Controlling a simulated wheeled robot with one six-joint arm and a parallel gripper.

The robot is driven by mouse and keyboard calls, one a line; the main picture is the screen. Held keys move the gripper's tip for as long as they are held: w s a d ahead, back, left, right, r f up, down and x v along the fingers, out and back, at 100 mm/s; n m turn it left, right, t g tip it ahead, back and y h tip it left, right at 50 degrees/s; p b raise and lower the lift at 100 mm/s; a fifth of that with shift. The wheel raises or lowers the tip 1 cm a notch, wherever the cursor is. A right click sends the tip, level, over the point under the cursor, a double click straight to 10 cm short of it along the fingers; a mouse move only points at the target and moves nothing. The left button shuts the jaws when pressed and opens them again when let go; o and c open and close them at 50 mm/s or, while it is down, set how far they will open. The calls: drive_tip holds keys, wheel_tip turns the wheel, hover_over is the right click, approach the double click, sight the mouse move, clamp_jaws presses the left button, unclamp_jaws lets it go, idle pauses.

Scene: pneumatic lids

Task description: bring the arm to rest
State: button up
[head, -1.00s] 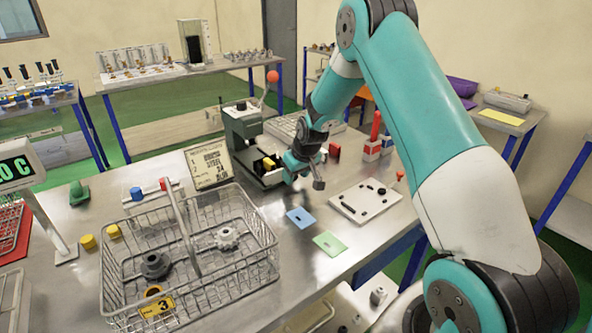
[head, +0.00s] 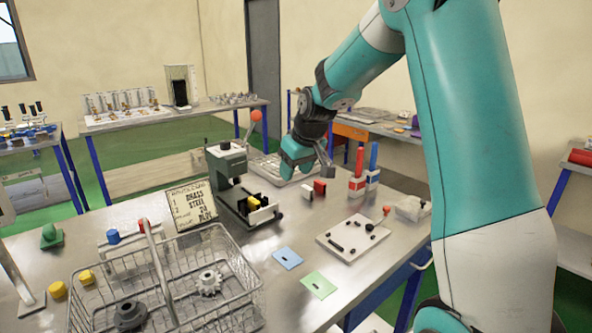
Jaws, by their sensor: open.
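My arm reaches in from the right in the head view, and my gripper (head: 308,176) hangs above the back part of the steel table (head: 308,231). It is open, and I see nothing held between its fingers. It is to the right of the green press (head: 226,165) with the red-knobbed lever, and apart from it. A yellow block (head: 253,203) sits at the front of the press.
A wire basket (head: 252,272) with gears fills the front left. A white plate with black pins (head: 352,236), a blue card (head: 287,258) and a green card (head: 318,285) lie at the middle. Red and blue bottles (head: 371,163) stand right of my gripper. A sign (head: 190,205) leans by the press.

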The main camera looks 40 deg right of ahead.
drive_tip(key=shift+r, duration=0.1)
idle(0.4)
drive_tip(key=s+a+r+n+g+y, duration=0.1)
drive_tip(key=s+a, duration=0.3)
drive_tip(key=a, duration=0.4)
drive_tip(key=s+a+r+n+y, duration=0.1)
drive_tip(key=s+a+r+n, duration=0.1)
drive_tip(key=s+a, duration=0.4)
drive_tip(key=s+a+n+g+y, duration=0.1)
drive_tip(key=s+a, duration=0.5)
drive_tip(key=s, duration=0.3)
drive_tip(key=s+a+n+g+y, duration=0.1)
drive_tip(key=s+a+n+g, duration=0.1)
drive_tip(key=s+a, duration=0.5)
drive_tip(key=s, duration=0.3)
drive_tip(key=shift+s+n+g, duration=0.2)
drive_tip(key=shift+n+g, duration=0.1)
